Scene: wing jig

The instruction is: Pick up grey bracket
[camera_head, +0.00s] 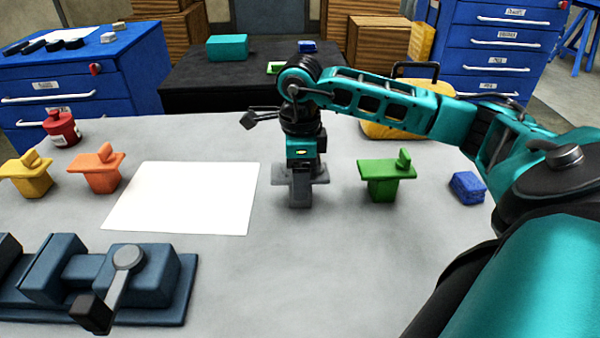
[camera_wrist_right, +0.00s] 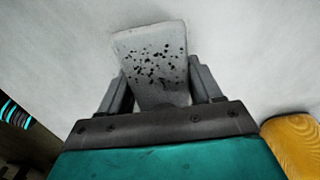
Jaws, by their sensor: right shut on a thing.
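The grey bracket (camera_head: 300,190) stands on the grey table between the white sheet and the green bracket. My right gripper (camera_head: 301,172) comes down on it from above and is shut on its upper part. In the right wrist view the bracket (camera_wrist_right: 155,60) shows a speckled grey face, with the right gripper's fingers (camera_wrist_right: 163,85) on either side of it. The bracket's lower end looks on or very close to the table; I cannot tell which. My left gripper is not in view.
The green bracket (camera_head: 387,182) stands just right of the grey one. A blue block (camera_head: 467,187) lies farther right. A white sheet (camera_head: 183,197), orange bracket (camera_head: 97,170) and yellow bracket (camera_head: 27,175) are left. A blue vise (camera_head: 90,275) is front left. The table's front middle is clear.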

